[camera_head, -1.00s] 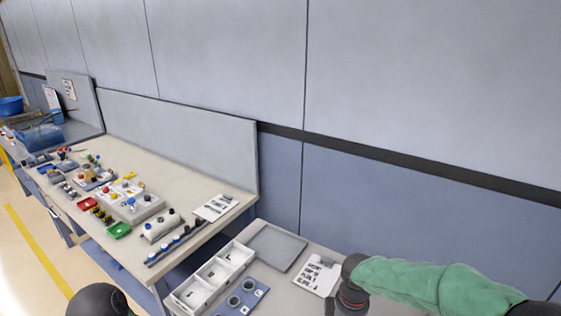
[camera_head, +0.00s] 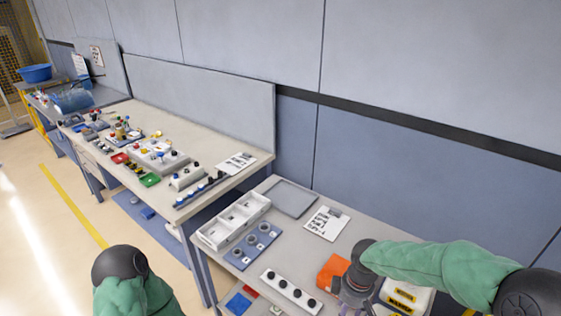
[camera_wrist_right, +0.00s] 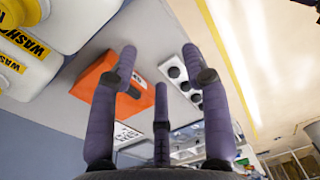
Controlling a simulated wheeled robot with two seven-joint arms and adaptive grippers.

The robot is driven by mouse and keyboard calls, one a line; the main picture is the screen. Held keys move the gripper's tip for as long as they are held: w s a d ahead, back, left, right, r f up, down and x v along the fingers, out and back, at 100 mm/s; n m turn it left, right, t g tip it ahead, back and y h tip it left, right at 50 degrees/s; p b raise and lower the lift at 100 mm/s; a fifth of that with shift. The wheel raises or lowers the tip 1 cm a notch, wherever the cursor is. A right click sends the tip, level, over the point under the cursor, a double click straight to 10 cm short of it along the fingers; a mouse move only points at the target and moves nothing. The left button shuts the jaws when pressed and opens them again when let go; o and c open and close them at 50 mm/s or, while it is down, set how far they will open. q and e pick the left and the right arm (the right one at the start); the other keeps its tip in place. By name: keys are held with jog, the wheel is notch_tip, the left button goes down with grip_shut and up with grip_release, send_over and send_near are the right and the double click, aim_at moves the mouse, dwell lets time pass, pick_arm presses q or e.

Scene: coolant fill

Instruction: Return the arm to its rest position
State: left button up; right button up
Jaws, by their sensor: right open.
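My right arm (camera_head: 440,266), in a green sleeve, comes in from the right over the near table in the head view. Its gripper (camera_wrist_right: 159,65) shows in the right wrist view with its purple-grey fingers spread and nothing between them. In the head view the gripper itself is mostly hidden below the wrist. An orange block (camera_wrist_right: 112,88) lies beyond the fingers; it also shows in the head view (camera_head: 331,270), left of the wrist. My left arm (camera_head: 125,282) shows only as a dark joint and green sleeve at the lower left; its gripper is out of frame.
White jugs with yellow labels (camera_head: 403,296) stand close under my right forearm. The near table holds a white divided tray (camera_head: 233,220), a blue ring holder (camera_head: 252,246), a white strip with black knobs (camera_head: 291,292) and a printed sheet (camera_head: 326,223). A cluttered bench (camera_head: 205,158) runs left.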

jog(key=s+a+f+m+y+b, duration=0.1)
jog(key=s+f+m, duration=0.3)
jog(key=f, duration=0.6)
jog(key=s+a+f+m+y+b, duration=0.1)
jog(key=s+a+f+m, duration=0.3)
jog(key=f, duration=0.5)
jog(key=s+a+f+m+y+b, duration=0.1)
jog(key=s+a+f+m+b, duration=0.2)
jog(key=s+f, duration=0.4)
notch_tip(320, 180, down, 4)
jog(key=shift+a+r+m+t+b, duration=0.15)
jog(key=shift+a+m+t+b, duration=0.15)
jog(key=shift+m+b, duration=0.1)
